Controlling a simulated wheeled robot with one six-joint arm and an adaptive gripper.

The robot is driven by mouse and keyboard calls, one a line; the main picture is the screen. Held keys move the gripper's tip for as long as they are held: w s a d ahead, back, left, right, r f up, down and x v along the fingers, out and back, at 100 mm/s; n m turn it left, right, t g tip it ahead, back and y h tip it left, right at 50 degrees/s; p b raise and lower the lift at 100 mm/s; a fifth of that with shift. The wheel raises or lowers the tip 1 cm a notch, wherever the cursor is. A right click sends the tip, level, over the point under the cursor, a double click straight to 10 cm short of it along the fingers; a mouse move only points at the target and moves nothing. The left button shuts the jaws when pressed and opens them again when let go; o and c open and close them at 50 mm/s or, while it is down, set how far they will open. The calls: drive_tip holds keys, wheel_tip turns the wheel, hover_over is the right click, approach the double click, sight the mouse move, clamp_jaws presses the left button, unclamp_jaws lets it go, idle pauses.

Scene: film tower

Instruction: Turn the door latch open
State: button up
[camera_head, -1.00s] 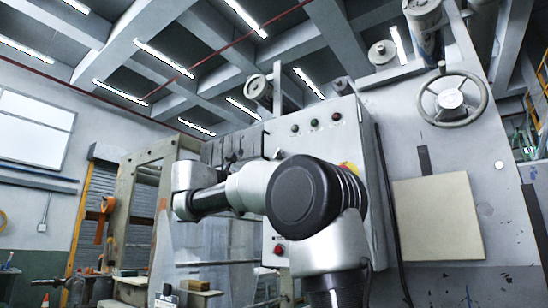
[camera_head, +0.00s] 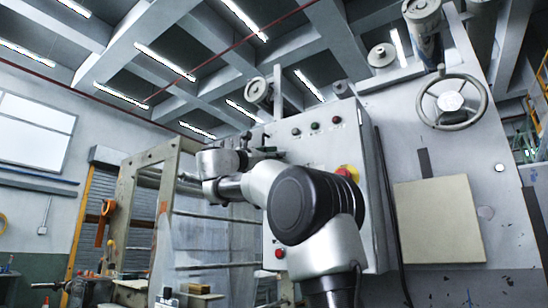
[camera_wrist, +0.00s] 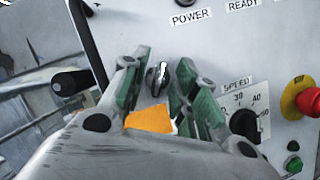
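A small silver latch (camera_wrist: 157,76) sticks out of the pale cabinet face in the wrist view. My gripper (camera_wrist: 156,82) is open, with one green-padded finger on each side of the latch. Gaps show between the pads and the latch, and I cannot tell whether the tips reach it in depth. An orange patch (camera_wrist: 150,119) shows below the latch, between the fingers. In the head view my arm reaches across the grey control cabinet (camera_head: 374,205). My gripper is small and dark there, and the latch cannot be made out.
A black handle (camera_wrist: 72,82) juts out left of my gripper. A black speed dial (camera_wrist: 245,123), a red emergency button (camera_wrist: 309,100) and a green button (camera_wrist: 293,163) are to the right. A handwheel (camera_head: 452,101) is on the machine wall. An open frame (camera_head: 150,215) stands left of the cabinet.

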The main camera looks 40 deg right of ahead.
clamp_jaws()
drive_tip(key=shift+m, duration=0.5)
drive_tip(key=m+g+y, duration=0.1)
drive_tip(key=m, duration=0.3)
drive_tip(key=m+g+y, duration=0.1)
drive_tip(key=m, duration=0.3)
drive_tip(key=m+g+y, duration=0.1)
drive_tip(key=m, duration=0.2)
drive_tip(key=shift+w+m+g+y, duration=0.1)
drive_tip(key=shift+m+g+y, duration=0.2)
drive_tip(key=shift+m, duration=0.4)
unclamp_jaws()
